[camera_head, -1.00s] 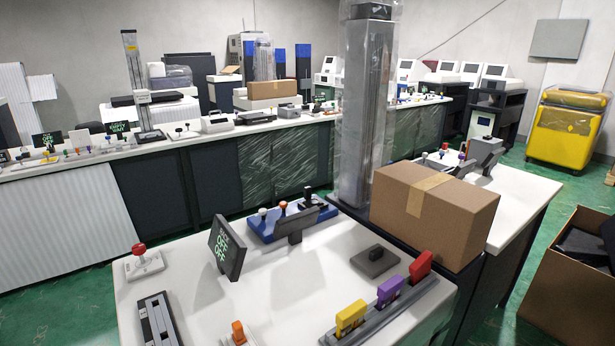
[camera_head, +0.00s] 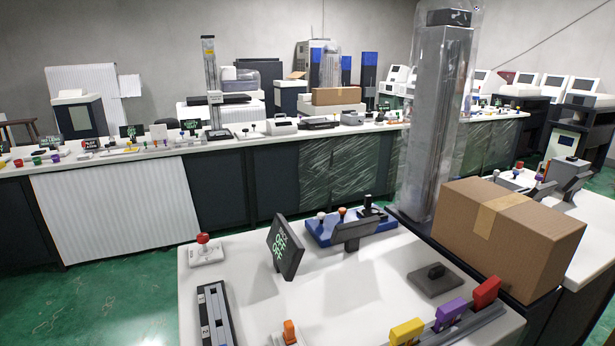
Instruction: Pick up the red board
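A red board (camera_head: 486,292) stands upright in a grey slotted holder (camera_head: 470,326) near the front right of the nearest white table. A purple board (camera_head: 451,313) and a yellow board (camera_head: 407,331) stand in the same row to its left. The yellow one is partly cut by the bottom edge of the picture. My gripper does not show in this view.
A cardboard box (camera_head: 543,248) sits behind and right of the red board. The near table (camera_head: 330,305) also bears a small black sign (camera_head: 285,247), a blue joystick panel (camera_head: 322,234) and a red-knobbed lever (camera_head: 204,247). Green floor (camera_head: 110,300) is open at left.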

